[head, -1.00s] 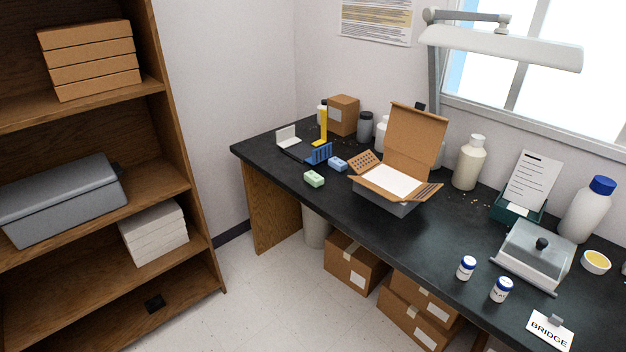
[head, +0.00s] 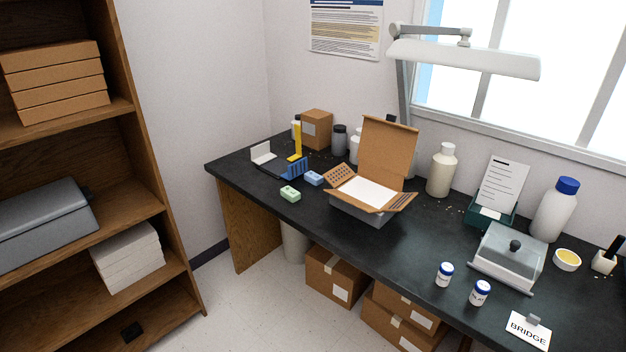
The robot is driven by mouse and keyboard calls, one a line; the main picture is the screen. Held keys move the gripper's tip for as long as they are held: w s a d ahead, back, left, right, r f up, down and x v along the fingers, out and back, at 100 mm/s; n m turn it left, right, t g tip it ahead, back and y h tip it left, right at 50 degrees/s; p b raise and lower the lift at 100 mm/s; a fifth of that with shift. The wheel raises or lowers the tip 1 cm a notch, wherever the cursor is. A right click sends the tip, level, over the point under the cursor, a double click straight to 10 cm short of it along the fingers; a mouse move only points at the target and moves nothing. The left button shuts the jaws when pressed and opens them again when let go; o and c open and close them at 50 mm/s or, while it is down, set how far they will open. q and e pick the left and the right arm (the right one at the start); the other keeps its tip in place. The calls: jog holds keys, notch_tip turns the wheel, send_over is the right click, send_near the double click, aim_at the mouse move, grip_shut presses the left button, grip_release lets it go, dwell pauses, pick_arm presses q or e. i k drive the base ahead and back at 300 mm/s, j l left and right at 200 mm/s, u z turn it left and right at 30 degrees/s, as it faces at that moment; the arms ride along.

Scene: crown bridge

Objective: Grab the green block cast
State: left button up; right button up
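The green block cast (head: 290,194) is a small pale green block lying on the black bench top near its front edge, left of the open cardboard box. A similar light blue block (head: 313,178) lies just behind it to the right, a little apart. Neither of my grippers shows in the head view.
The black bench (head: 400,246) carries an open cardboard box (head: 386,150), a blue rack (head: 295,168), bottles (head: 440,170), a clear-lidded case (head: 508,256), two small jars (head: 444,274) and a BRIDGE card (head: 527,331). A wooden shelf (head: 150,205) stands left. Clear floor lies between.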

aim_at(291, 194)
jog(key=i+j+z, duration=0.15)
jog(key=z, duration=0.2)
jog(key=i+j+z, duration=0.15)
jog(key=z, duration=0.25)
jog(key=i+j+z, duration=0.1)
jog(key=j+z, duration=0.25)
jog(key=i+j+z, duration=0.1)
jog(key=j, duration=0.25)
jog(key=i+j+z, duration=0.1)
jog(key=j, duration=0.25)
jog(key=j+z, duration=0.1)
jog(key=j, duration=0.25)
jog(key=i, duration=0.05)
